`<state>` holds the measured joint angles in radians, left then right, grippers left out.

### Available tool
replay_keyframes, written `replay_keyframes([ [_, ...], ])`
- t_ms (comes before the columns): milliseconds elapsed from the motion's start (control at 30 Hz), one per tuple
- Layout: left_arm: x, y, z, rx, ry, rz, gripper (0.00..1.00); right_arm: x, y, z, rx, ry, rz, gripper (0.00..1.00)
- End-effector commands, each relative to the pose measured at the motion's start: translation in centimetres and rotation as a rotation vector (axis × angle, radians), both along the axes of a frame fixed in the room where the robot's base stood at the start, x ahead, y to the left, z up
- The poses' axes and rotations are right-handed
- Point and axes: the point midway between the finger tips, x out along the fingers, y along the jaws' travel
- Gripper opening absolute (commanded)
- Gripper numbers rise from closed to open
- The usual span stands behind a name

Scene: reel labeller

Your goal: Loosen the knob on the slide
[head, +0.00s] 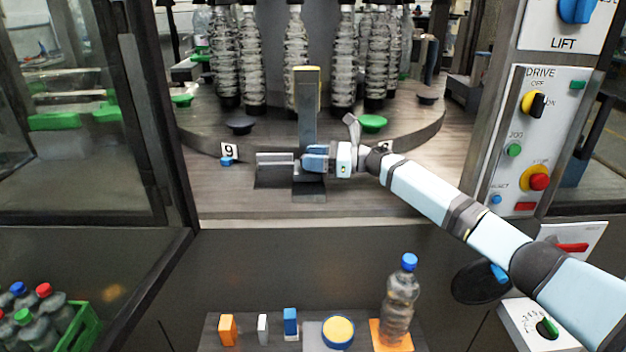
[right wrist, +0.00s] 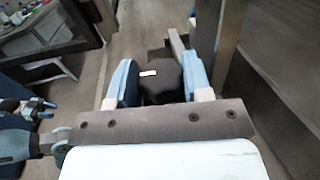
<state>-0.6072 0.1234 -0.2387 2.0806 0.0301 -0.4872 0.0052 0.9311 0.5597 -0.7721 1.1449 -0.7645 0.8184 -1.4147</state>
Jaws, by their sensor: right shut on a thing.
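The slide's dark knob (right wrist: 160,82) shows in the right wrist view between the two blue fingers of my right gripper (right wrist: 158,88). It is a lobed black knob with a small white mark on its face. My right gripper is shut on it. In the head view, my right gripper (head: 312,160) reaches in from the right to the slide (head: 308,108), a grey upright post with a yellowish top on a dark base. The knob is hidden behind the fingers in the head view. My left gripper does not show in the head view.
A round carousel with several clear bottles (head: 296,60) stands behind the slide. A control panel (head: 550,140) with switches is at the right. A front shelf (head: 270,325) holds small blocks, a yellow disc (head: 338,330) and a blue-capped bottle (head: 400,300). A dark door frame (head: 150,110) stands left.

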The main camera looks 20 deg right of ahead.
Motion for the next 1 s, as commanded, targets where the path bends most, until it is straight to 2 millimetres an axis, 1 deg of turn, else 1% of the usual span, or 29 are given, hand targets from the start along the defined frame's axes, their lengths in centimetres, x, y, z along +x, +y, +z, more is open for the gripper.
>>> replay_keyframes([
  [33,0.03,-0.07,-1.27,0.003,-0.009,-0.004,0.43,0.14,-0.05,-0.83,0.0,-0.001,0.026,0.22],
  [200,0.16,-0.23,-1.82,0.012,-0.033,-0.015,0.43,0.15,-0.03,-0.52,0.001,-0.001,0.105,0.22],
  [433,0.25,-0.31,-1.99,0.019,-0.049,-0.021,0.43,0.16,-0.04,-0.19,0.0,0.001,0.157,0.22],
  [867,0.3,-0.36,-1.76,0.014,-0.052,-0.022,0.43,0.13,0.01,0.02,0.0,0.001,0.168,0.22],
  [900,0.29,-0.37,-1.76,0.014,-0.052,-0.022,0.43,0.13,0.02,0.02,0.0,0.001,0.168,0.48],
  [967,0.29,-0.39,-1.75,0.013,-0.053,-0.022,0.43,0.13,0.02,0.02,0.0,0.001,0.168,0.62],
  [1000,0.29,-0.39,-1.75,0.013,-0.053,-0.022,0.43,0.13,0.02,0.02,0.0,0.001,0.168,0.71],
])
